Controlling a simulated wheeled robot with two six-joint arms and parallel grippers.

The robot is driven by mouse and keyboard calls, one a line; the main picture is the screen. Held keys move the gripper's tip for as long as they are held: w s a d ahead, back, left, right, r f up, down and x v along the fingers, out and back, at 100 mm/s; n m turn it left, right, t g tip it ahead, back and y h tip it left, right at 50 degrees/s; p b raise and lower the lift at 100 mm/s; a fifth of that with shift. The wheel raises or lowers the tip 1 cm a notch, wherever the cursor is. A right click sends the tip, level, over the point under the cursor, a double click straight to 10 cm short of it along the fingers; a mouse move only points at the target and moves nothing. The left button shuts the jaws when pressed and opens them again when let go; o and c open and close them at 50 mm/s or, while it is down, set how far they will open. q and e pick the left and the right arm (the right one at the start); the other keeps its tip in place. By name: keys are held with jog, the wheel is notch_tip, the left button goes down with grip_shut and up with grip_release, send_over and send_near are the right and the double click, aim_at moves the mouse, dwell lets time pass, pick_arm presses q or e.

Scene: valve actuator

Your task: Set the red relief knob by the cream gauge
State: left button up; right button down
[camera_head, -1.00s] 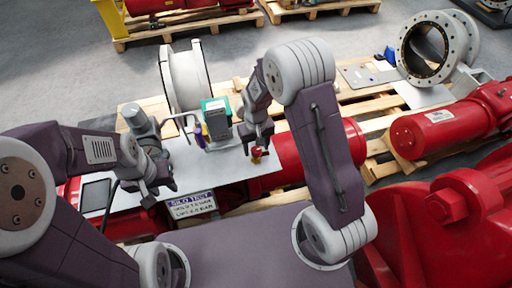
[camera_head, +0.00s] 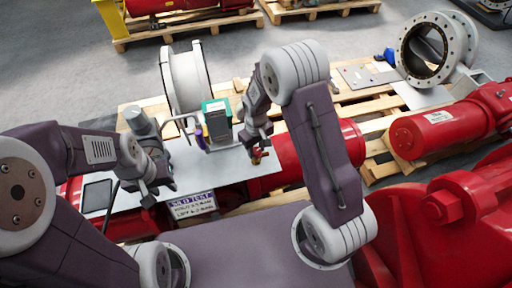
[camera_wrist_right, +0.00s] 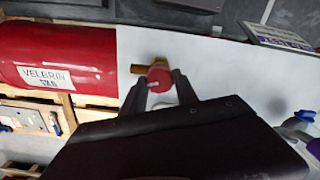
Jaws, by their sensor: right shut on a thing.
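The red relief knob (camera_wrist_right: 159,79) sits on a brass fitting (camera_wrist_right: 148,67) above a white plate. My right gripper (camera_wrist_right: 164,86) is shut on the knob, one finger on each side of it. In the head view the knob (camera_head: 257,156) is small and partly covered by the right fingers. My left gripper (camera_head: 161,193) is open and empty over the left part of the plate. I cannot make out the cream gauge or its dial in either view.
The white plate (camera_head: 232,164) lies across a red cylinder (camera_head: 290,152). A green-and-grey box (camera_head: 217,120), a purple-topped item and a bent pipe stand left of the right gripper. A printed sign (camera_head: 191,204) leans at the plate's front edge. A white spool (camera_head: 185,76) stands behind.

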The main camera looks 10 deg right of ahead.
aim_at(257, 151)
jog(key=c, duration=1.1)
grip_release()
jog(key=shift+o, duration=0.8)
jog(key=shift+s+r, duration=0.1)
jog(key=shift+r, duration=0.45)
notch_tip(257, 151, up, 8)
jog(key=shift+d+r, duration=0.1)
